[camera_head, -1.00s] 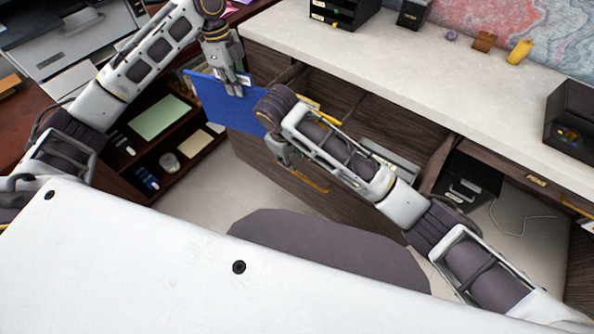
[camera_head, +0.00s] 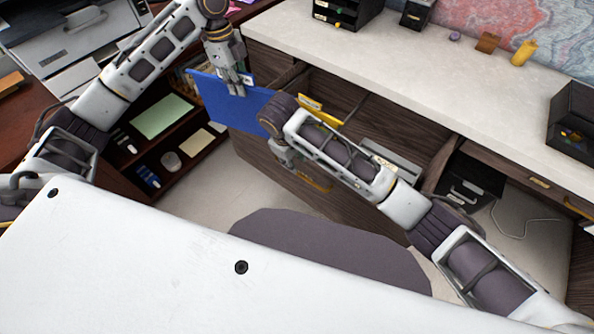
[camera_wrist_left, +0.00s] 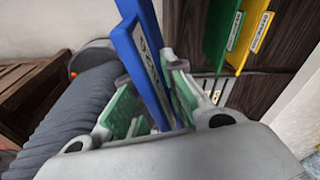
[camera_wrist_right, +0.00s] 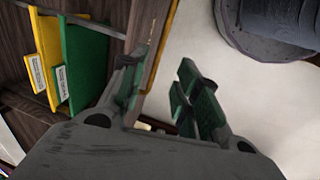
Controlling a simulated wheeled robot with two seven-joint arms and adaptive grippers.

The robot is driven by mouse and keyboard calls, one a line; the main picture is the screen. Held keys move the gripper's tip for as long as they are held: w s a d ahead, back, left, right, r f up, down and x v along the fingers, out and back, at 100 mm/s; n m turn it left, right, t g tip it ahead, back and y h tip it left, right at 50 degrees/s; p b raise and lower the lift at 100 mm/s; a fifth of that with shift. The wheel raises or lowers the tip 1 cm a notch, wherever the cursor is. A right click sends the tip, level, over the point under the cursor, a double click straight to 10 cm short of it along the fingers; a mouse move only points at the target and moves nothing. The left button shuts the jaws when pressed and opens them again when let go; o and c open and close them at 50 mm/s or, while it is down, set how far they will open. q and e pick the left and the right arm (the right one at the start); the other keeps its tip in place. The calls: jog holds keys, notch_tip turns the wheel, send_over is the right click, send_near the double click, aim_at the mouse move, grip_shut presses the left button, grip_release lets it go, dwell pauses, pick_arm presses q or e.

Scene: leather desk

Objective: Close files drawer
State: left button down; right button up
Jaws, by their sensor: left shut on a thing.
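The files drawer, with a dark wooden front (camera_head: 268,170) and a gold handle (camera_head: 316,182), stands open below the white counter. A yellow folder (camera_head: 318,112) is in it; the right wrist view shows yellow (camera_wrist_right: 42,62) and green (camera_wrist_right: 88,68) folders inside. My left gripper (camera_head: 236,90) is shut on a blue folder (camera_head: 222,106), held above the drawer's left end; the folder also shows between the fingers in the left wrist view (camera_wrist_left: 146,62). My right gripper (camera_wrist_right: 163,65) is open at the drawer front, its fingers apart near the handle's gold edge. My right arm hides part of the drawer.
The white counter (camera_head: 420,90) carries a black organizer, a yellow object (camera_head: 524,52) and a black box (camera_head: 574,120). A dark shelf unit (camera_head: 190,150) with papers and a mouse stands left of the drawer. A grey chair seat (camera_head: 320,245) is in front of the drawer.

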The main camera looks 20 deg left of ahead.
aim_at(298, 173)
jog(key=shift+w+d+f+b, duration=0.1)
jog(key=shift+w+f+b, duration=0.15)
jog(key=shift+f, duration=1.3)
jog(key=shift+w+d+f+b, duration=0.15)
jog(key=shift+w+f, duration=0.15)
jog(key=shift+f, duration=1.2)
jog(key=shift+w+d+f+b, duration=0.1)
jog(key=shift+w+f+b, duration=0.15)
jog(key=shift+f, duration=1.3)
grip_shut()
